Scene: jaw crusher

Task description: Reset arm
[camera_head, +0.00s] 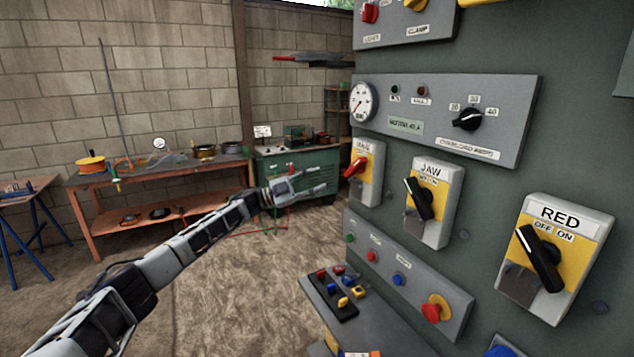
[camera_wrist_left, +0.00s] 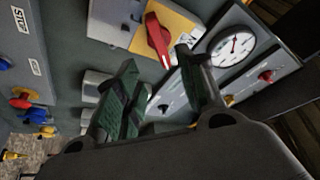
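My left arm reaches in from the lower left in the head view. Its gripper (camera_head: 322,179) is in the air just left of the green control cabinet, with its fingers pointing toward the cabinet side. The left wrist view shows the two dark fingers (camera_wrist_left: 158,62) spread apart with nothing between them. The nearest switch, with a red handle (camera_head: 355,167) on a yellow plate, is just right of the fingertips in the head view. This red handle also shows beyond the fingers in the left wrist view (camera_wrist_left: 158,40). My right gripper is not in view.
The cabinet carries a JAW switch (camera_head: 420,198), a RED switch (camera_head: 541,258), a round gauge (camera_head: 362,102) and a lower button panel (camera_head: 402,270). An orange bench (camera_head: 150,220) and a green workbench (camera_head: 312,160) stand by the brick wall. The floor between is mostly clear.

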